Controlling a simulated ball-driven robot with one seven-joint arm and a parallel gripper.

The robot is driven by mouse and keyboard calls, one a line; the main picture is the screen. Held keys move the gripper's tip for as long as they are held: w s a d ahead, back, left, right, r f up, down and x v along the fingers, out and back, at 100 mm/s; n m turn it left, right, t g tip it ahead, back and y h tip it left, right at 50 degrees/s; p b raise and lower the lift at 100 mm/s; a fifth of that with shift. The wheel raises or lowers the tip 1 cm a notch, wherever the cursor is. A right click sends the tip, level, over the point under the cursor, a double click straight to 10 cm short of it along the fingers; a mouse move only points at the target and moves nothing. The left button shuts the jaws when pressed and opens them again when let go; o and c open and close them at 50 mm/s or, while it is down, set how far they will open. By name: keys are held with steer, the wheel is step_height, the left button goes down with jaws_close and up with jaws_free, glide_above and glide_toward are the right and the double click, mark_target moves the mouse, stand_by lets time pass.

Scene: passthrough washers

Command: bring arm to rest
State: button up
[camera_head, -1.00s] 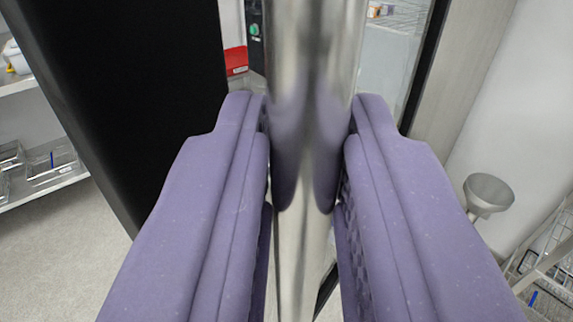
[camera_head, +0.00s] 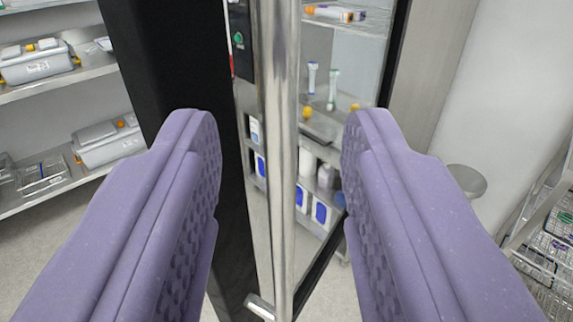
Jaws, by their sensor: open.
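My gripper (camera_head: 281,135) is open, with its two purple padded fingers wide apart and nothing held between them. A vertical polished metal handle bar (camera_head: 284,80) stands ahead, in the gap between the fingers as seen here, apart from both. Its lower end mount (camera_head: 260,306) shows near the bottom. The handle is on a black-framed door (camera_head: 168,60). Through the opening or glass beside it I see shelves with bottles (camera_head: 311,77) and blue-and-white containers (camera_head: 321,212).
Metal shelves (camera_head: 60,93) with grey bins (camera_head: 38,66) and wire baskets stand at the left. At the right are a pale wall (camera_head: 475,90), a round metal bowl-like fixture (camera_head: 466,180) and a wire rack (camera_head: 545,235). Pale floor (camera_head: 60,265) shows at lower left.

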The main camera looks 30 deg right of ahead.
steer(key=shift+a, duration=0.1)
stand_by(0.3)
steer(key=a+r+n+y, duration=0.3)
steer(key=a+r+y, duration=0.2)
steer(key=a+r, duration=0.8)
steer(key=s+a+r+n+g+y, duration=0.1)
steer(key=s+a+r, duration=0.4)
steer(key=s+r, duration=0.6)
step_height(320, 180, up, 2)
steer(key=shift+r+n+y, duration=0.1)
steer(key=shift+n+y, duration=0.4)
steer(key=shift+y, duration=0.3)
